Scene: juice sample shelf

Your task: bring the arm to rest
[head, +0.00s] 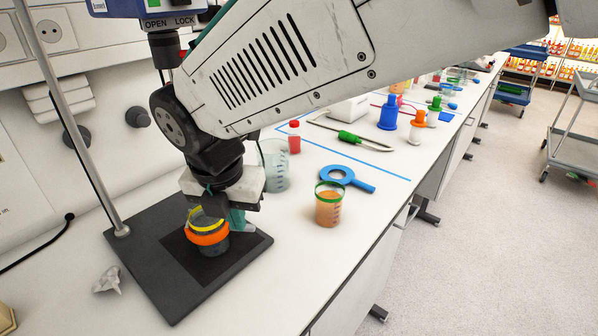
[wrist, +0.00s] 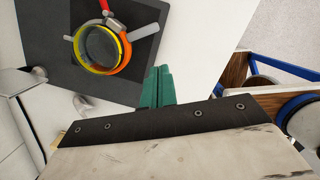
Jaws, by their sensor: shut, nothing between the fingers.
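My gripper (head: 238,222) hangs over the black stand base (head: 165,300), its teal fingers pointing down. The wrist view shows the fingers (wrist: 157,76) pressed together and empty. A cup with a yellow rim and an orange ring (head: 208,238) stands on the base, just beside the fingers. It also shows in the wrist view (wrist: 101,48), apart from the fingers in that picture. My wrist and gripper body hide part of the cup's far side in the head view.
A clear beaker (head: 275,170) and a red-capped bottle (head: 294,140) stand behind my wrist. A beaker of orange juice (head: 328,208) and a blue ring-shaped tool (head: 345,178) are to the right. A metal stand rod (head: 72,120) rises at left. The front bench edge is clear.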

